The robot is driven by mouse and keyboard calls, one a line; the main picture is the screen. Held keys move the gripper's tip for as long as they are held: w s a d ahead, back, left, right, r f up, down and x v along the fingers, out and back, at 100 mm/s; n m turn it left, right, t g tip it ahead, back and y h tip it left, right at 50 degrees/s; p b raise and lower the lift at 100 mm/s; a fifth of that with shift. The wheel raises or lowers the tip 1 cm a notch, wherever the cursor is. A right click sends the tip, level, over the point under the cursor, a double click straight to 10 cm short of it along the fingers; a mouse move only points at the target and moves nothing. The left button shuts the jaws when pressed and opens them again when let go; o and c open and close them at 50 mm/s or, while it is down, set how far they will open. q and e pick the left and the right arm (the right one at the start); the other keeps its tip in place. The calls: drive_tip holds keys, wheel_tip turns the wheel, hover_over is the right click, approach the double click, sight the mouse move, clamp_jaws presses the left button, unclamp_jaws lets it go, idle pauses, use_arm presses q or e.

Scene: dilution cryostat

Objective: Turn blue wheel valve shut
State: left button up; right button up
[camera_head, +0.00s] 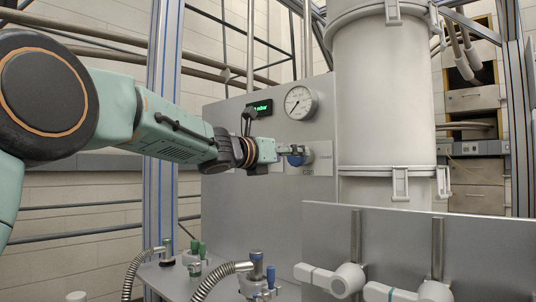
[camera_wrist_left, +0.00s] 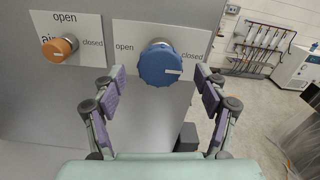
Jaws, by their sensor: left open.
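The blue wheel valve (camera_wrist_left: 163,65) is mounted on a grey panel, over a white label reading "open" on its left and "closed" on its right. A pale mark on the wheel face points to the right, on the "closed" side. In the head view the blue wheel (camera_head: 296,161) is partly hidden by my left gripper (camera_head: 287,152). My left gripper (camera_wrist_left: 160,78) is open in the left wrist view, with one finger on each side of the wheel and visible gaps between. I cannot tell the exact depth of the fingertips. My right gripper is not in view.
An orange knob (camera_wrist_left: 60,48) with its own open/closed label sits left of the wheel. A round gauge (camera_head: 300,103) and a green display (camera_head: 260,108) are above. A large white cylinder (camera_head: 385,110) stands right of the valve. Hoses and small valves (camera_head: 257,270) are below.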

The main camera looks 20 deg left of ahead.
use_arm(q)
drive_tip(key=v, duration=0.7)
drive_tip(key=shift+s, duration=0.35)
drive_tip(key=shift+a, duration=0.1)
